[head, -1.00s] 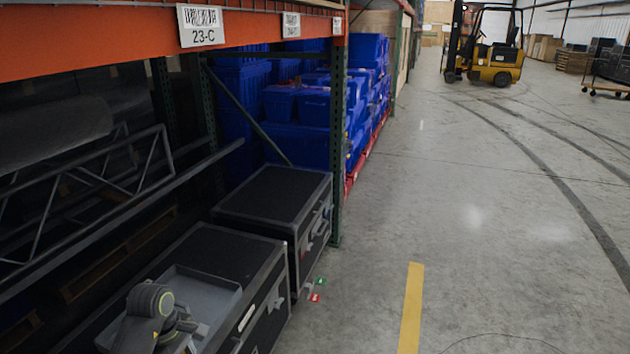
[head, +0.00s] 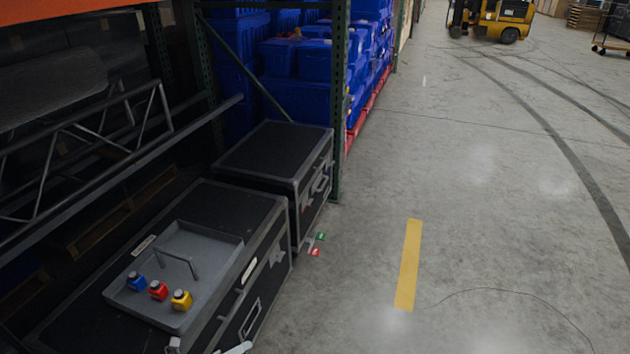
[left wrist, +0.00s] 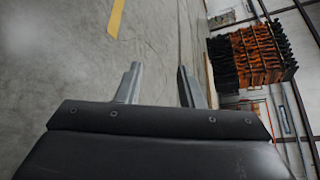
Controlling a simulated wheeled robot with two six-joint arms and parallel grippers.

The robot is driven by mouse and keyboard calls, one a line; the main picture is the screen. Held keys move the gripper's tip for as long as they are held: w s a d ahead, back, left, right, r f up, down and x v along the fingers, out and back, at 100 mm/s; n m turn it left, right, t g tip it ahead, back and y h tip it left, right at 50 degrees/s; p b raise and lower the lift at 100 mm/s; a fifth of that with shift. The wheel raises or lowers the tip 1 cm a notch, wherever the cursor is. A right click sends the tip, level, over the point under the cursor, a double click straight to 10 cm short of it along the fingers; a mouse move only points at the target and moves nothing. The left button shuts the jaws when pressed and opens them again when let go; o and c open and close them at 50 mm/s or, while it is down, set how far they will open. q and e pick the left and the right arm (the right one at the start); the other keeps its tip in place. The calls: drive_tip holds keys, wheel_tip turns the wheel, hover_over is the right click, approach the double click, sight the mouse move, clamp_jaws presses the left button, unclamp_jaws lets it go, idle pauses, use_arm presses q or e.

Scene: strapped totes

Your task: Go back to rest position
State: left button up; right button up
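My left gripper (left wrist: 157,84) shows in the left wrist view with its two grey fingers apart and only concrete floor behind them. In the head view only pale tips of it (head: 207,348) show at the bottom edge, beside the front black case. My right gripper is not in view. A grey tray (head: 205,240) lies on the front black case (head: 235,205).
A second black case (head: 275,155) stands behind the first, by a green rack post (head: 340,110). Blue totes (head: 300,75) are stacked beyond. A metal truss (head: 90,150) lies at left. The floor (head: 480,190) at right is clear, and a yellow forklift (head: 492,18) stands far off.

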use_arm(q)
drive_tip(key=s+a+f+n+y, duration=0.55)
drive_tip(key=s+f+n, duration=0.3)
drive_tip(key=n, duration=0.25)
drive_tip(key=s+a+f+n+y, duration=0.5)
drive_tip(key=s+a+f+n, duration=0.15)
drive_tip(key=f+n, duration=0.4)
drive_tip(key=s+f+n+g, duration=0.2)
drive_tip(key=s+n+g, duration=0.1)
drive_tip(key=s, duration=0.6)
drive_tip(key=s+f+n+g, duration=0.3)
drive_tip(key=s+n, duration=0.2)
drive_tip(key=s, duration=0.3)
drive_tip(key=s+f+n+g+y, duration=0.1)
drive_tip(key=s+f+n+g, duration=0.2)
drive_tip(key=s, duration=0.6)
drive_tip(key=shift+s+d+f+n, duration=0.25)
drive_tip(key=shift+s+n, duration=0.1)
drive_tip(key=shift+n, duration=0.3)
